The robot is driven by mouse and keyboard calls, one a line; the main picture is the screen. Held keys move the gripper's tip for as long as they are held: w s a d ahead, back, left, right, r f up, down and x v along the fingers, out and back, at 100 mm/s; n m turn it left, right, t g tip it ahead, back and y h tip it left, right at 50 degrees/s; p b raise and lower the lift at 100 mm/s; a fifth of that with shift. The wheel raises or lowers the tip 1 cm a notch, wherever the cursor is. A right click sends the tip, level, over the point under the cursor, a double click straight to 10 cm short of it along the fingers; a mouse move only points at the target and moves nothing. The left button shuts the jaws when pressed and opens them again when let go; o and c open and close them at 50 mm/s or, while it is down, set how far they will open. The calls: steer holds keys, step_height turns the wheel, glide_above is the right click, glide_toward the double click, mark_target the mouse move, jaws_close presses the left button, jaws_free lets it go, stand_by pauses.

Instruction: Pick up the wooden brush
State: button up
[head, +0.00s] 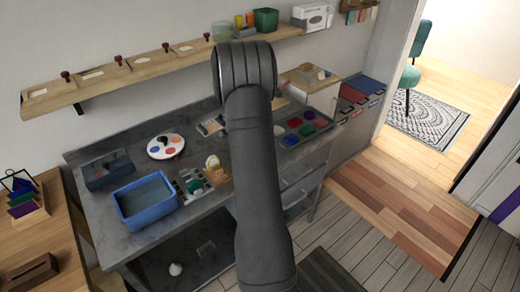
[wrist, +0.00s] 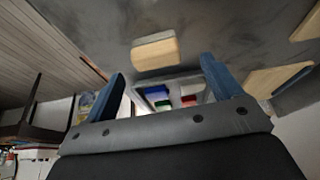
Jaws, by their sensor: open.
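I cannot pick out the wooden brush with certainty. In the wrist view a pale wooden block-shaped piece (wrist: 155,54) with a greyish band along one side lies on the grey worktop, beyond and between my fingertips. It may be the brush, but its shape does not settle this. My gripper (wrist: 163,68) is open, its two blue fingers spread, with nothing between them and a gap to the wooden piece. In the head view my own arm covers the middle of the bench, and my gripper is hidden behind it.
The grey bench (head: 105,225) holds a blue basin (head: 146,203), a round paint palette (head: 165,146) and a tray of coloured pads (head: 304,127). A wooden shelf (head: 130,72) with stamps runs along the wall. Other wooden pieces (wrist: 275,80) lie at right in the wrist view.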

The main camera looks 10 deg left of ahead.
steer(key=x, duration=0.5)
steer(key=shift+s+d, duration=0.15)
steer(key=shift+d, duration=0.05)
steer(key=c, duration=1.1)
steer(key=shift+r, duration=0.15)
steer(key=shift+r, duration=0.65)
step_height(320, 180, up, 3)
steer(key=shift+r, duration=0.1)
steer(key=s+d+r, duration=0.1)
steer(key=d+r, duration=0.1)
steer(key=d, duration=0.1)
steer(key=s+d+r, duration=0.2)
steer(key=d, duration=0.2)
steer(key=s+d+r, duration=0.1)
steer(key=d+r, duration=0.1)
steer(key=d, duration=0.1)
steer(key=shift+s+d+r, duration=0.15)
steer(key=shift+s+d, duration=0.1)
steer(key=shift+d, duration=0.15)
